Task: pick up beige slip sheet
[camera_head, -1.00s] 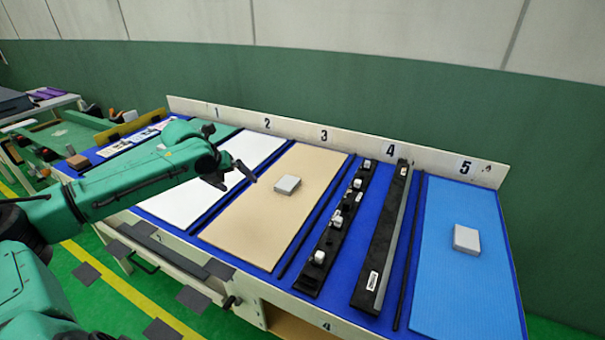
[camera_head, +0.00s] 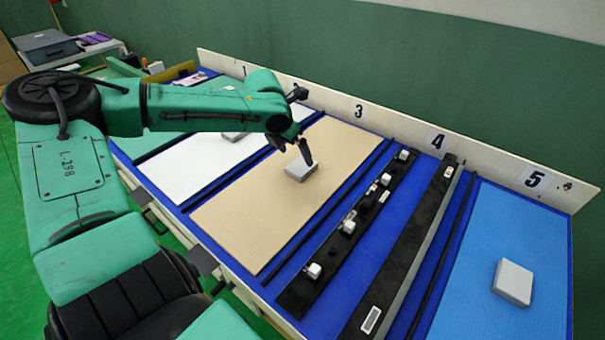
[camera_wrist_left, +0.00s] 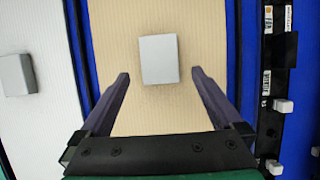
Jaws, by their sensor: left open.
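The beige slip sheet (camera_head: 250,215) lies flat on the blue tabletop, and it also shows in the left wrist view (camera_wrist_left: 150,119). A light grey block (camera_head: 297,172) rests on it and shows between the fingers in the left wrist view (camera_wrist_left: 159,59). My left gripper (camera_head: 304,153) reaches over the sheet close to the block. Its two dark fingers (camera_wrist_left: 161,74) are spread apart with nothing held between them. I cannot tell the exact gap between fingertips and block. Part of the sheet's far left side is hidden by my left arm. My right gripper is not in view.
A white sheet (camera_head: 190,168) with a grey block lies left of the beige one. To the right are a thin black strip, a black rail with white clips (camera_head: 335,235), another dark rail (camera_head: 415,240) and a blue sheet (camera_head: 480,290) with a block. A numbered backboard (camera_head: 400,127) borders the rear.

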